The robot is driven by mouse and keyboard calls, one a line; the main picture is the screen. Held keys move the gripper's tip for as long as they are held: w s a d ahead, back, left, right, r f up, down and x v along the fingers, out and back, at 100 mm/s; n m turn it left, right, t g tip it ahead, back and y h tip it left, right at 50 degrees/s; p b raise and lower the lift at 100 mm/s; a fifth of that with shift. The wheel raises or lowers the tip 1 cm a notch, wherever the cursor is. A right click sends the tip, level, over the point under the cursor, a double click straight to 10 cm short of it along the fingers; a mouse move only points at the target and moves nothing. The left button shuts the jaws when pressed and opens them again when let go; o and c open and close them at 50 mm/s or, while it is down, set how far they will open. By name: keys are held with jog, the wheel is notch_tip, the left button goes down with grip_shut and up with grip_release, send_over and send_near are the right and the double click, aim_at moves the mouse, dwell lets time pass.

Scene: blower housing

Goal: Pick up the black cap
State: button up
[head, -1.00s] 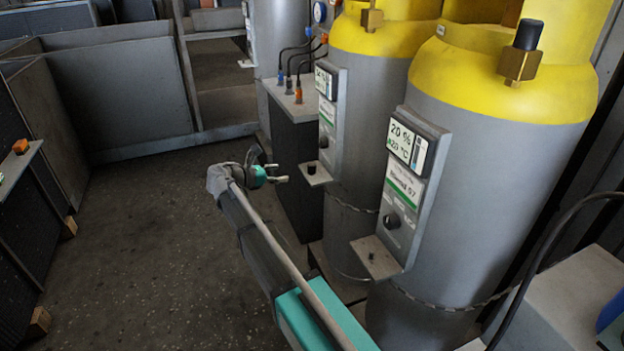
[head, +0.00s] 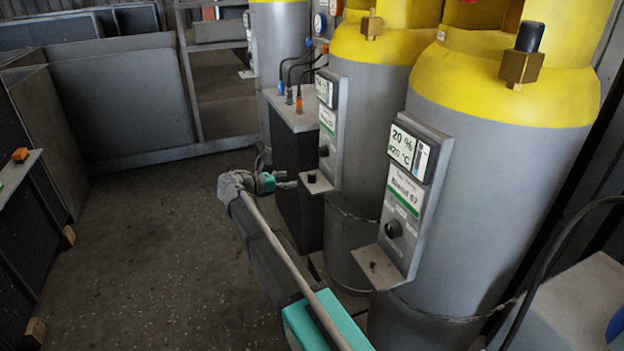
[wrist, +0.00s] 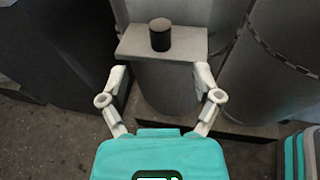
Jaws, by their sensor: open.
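The black cap (wrist: 160,34) is a short dark cylinder. It stands upright on a small grey shelf (wrist: 187,43) in the wrist view. In the head view the cap (head: 311,176) is small on the shelf (head: 320,187) below the middle cylinder's panel. My gripper (wrist: 161,80) is open and empty, its two pale fingers spread either side of the shelf's line, with the cap centred beyond them. In the head view my gripper (head: 286,179) is just left of the shelf, apart from the cap.
Grey gas cylinders (head: 500,200) with yellow tops stand on the right. The nearest carries a panel with a black knob (head: 393,229) and its own shelf (head: 376,266). A dark cabinet (head: 298,175) with cables stands behind my gripper. Open floor (head: 150,250) lies to the left.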

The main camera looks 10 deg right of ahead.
aim_at(312, 172)
jog(key=shift+b+x, duration=0.3)
jog(key=shift+x, duration=1.85)
jog(key=shift+b+x, duration=0.7)
jog(key=shift+x, duration=1.9)
jog(key=shift+f, duration=0.2)
jog(key=c, duration=1.1)
jog(key=shift+a+r, duration=0.1)
jog(key=shift+r, duration=0.15)
